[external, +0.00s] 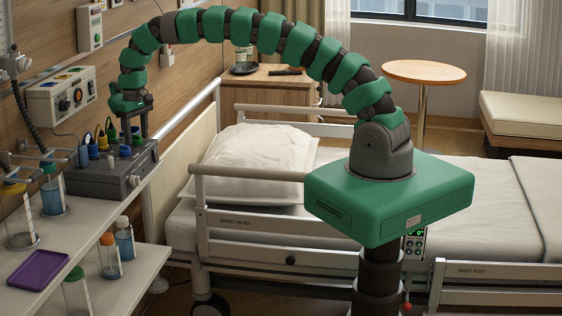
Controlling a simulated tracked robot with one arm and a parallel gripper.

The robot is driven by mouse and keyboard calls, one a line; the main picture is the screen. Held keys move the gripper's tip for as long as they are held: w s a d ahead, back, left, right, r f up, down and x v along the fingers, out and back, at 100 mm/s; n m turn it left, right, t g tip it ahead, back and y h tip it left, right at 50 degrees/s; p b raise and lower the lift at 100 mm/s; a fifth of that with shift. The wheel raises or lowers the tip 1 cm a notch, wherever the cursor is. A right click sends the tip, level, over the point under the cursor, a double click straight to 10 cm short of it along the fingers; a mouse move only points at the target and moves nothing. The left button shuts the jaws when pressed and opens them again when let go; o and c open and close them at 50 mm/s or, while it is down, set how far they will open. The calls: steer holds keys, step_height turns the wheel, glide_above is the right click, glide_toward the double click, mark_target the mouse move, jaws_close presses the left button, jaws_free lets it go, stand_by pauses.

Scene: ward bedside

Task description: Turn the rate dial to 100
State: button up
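I cannot tell which knob is the rate dial, and no scale or number is readable. My gripper (135,136) points down over the right part of the grey box's top. Its two fingers stand apart. Whether they touch anything at their tips is too small to tell.
Bottles (53,192) and a purple tray (38,270) are on the shelves at the left. A bed with a raised rail (245,172) and a pillow (255,160) is right of the box. A bedside cabinet (268,98) stands behind.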

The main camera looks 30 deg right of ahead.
mark_target(136, 135)
step_height(136, 135, up, 14)
steer(key=shift+f, duration=0.15)
stand_by(0.6)
stand_by(0.3)
